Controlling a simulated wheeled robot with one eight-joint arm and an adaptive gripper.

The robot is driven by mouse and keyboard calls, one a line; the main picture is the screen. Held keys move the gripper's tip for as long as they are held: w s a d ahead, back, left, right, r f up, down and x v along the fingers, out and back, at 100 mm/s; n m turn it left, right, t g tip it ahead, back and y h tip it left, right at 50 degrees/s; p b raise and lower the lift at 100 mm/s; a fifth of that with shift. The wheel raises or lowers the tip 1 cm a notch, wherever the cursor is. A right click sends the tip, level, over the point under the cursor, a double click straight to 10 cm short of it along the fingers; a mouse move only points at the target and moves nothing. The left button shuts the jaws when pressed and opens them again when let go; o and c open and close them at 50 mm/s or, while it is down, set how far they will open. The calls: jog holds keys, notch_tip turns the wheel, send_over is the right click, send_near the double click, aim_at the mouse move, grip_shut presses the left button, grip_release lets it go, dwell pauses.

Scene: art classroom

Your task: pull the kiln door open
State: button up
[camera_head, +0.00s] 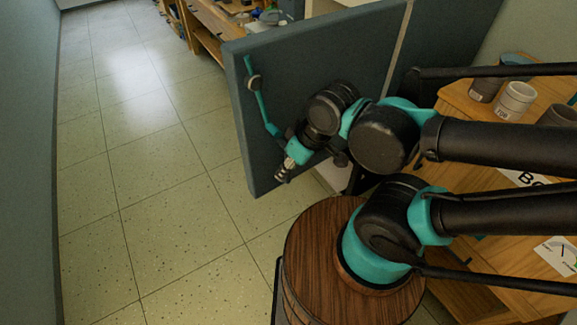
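The kiln door appears to be the blue-grey panel (300,75) in the upper middle of the head view. My gripper (283,176) is in front of the panel's lower left part, just below and right of the bar's lower end. Its fingers are small and dark here, so their opening and any contact with the bar are unclear. My arm hides the panel's lower right.
A wooden table (456,108) at the right holds several cups, including a pale cup (515,99), and papers. A wooden bench (207,22) stands behind the panel. The tiled floor (150,190) at the left is clear, bounded by a grey-blue wall (28,150).

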dwell(0.3)
jog(key=v, duration=0.7)
jog(key=shift+r, duration=0.25)
jog(key=shift+s, duration=0.1)
dwell(0.5)
